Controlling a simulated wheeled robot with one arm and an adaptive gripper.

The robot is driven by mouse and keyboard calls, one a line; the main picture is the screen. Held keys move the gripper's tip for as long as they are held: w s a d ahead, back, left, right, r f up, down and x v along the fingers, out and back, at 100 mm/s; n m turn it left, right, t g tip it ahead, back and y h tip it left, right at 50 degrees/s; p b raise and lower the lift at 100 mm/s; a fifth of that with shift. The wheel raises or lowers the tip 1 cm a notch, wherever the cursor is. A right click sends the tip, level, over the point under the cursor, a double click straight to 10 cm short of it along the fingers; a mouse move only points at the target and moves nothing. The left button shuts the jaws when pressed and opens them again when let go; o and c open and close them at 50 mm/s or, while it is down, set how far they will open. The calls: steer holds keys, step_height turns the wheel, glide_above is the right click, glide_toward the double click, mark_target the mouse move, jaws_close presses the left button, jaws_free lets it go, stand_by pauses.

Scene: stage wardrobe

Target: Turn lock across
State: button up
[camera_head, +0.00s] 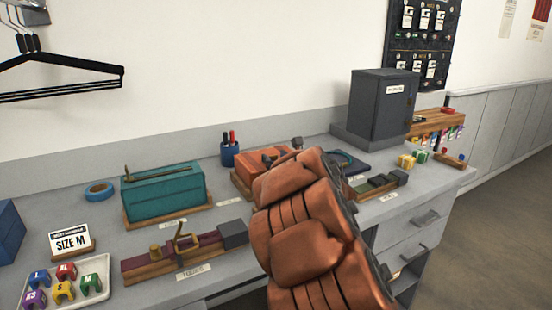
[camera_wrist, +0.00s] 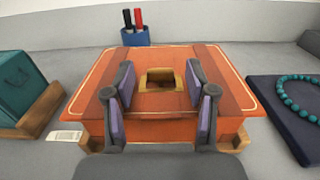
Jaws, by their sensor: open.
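An orange box or case (camera_wrist: 222,90) with a pale trim line sits on a wooden stand (camera_wrist: 232,142) in the wrist view. A square brass lock piece (camera_wrist: 160,73) with a dark opening lies flat on its top, near the middle. My gripper (camera_wrist: 160,88) is open, with its purple-padded fingers on either side of the lock piece and apart from it. In the head view the orange case (camera_head: 258,160) is mostly hidden behind my arm, and the lock piece cannot be made out there.
A teal bag (camera_head: 165,193) stands left of the case and a blue pen cup (camera_head: 229,154) behind it. A dark pad (camera_wrist: 290,112) with a teal bead necklace (camera_wrist: 300,98) lies to its right. A maroon strap piece (camera_head: 150,260) and a token tray (camera_head: 92,300) are front left.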

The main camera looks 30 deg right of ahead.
jaws_close()
stand_by(0.5)
steer(key=h+b, duration=0.1)
steer(key=b, duration=0.3)
steer(key=shift+f+m, duration=0.3)
steer(key=shift+f, duration=0.05)
steer(key=m+h+b, duration=0.1)
steer(key=h+b, duration=0.1)
steer(key=b, duration=0.3)
steer(key=shift+a+r+g, duration=0.1)
steer(key=shift+a+g, duration=0.1)
steer(key=shift+g, duration=0.1)
steer(key=shift+w+a+r+m+g+h+b, duration=0.1)
steer(key=shift+m+g+h+b, duration=0.3)
steer(key=shift+m+h+b, duration=0.6)
steer(key=shift+w+a+m+g+h+b, duration=0.1)
steer(key=shift+a+m+g+h+b, duration=0.1)
steer(key=shift+m+g+h+b, duration=0.75)
steer(key=shift+w+a+r+m+g+h, duration=0.1)
steer(key=shift+m+g+h, duration=0.25)
steer(key=shift+h, duration=0.45)
steer(key=shift+r+m+g+h, duration=0.1)
steer(key=shift+m+h, duration=0.3)
steer(key=shift+h, duration=0.35)
steer(key=shift+m+g+h, duration=0.3)
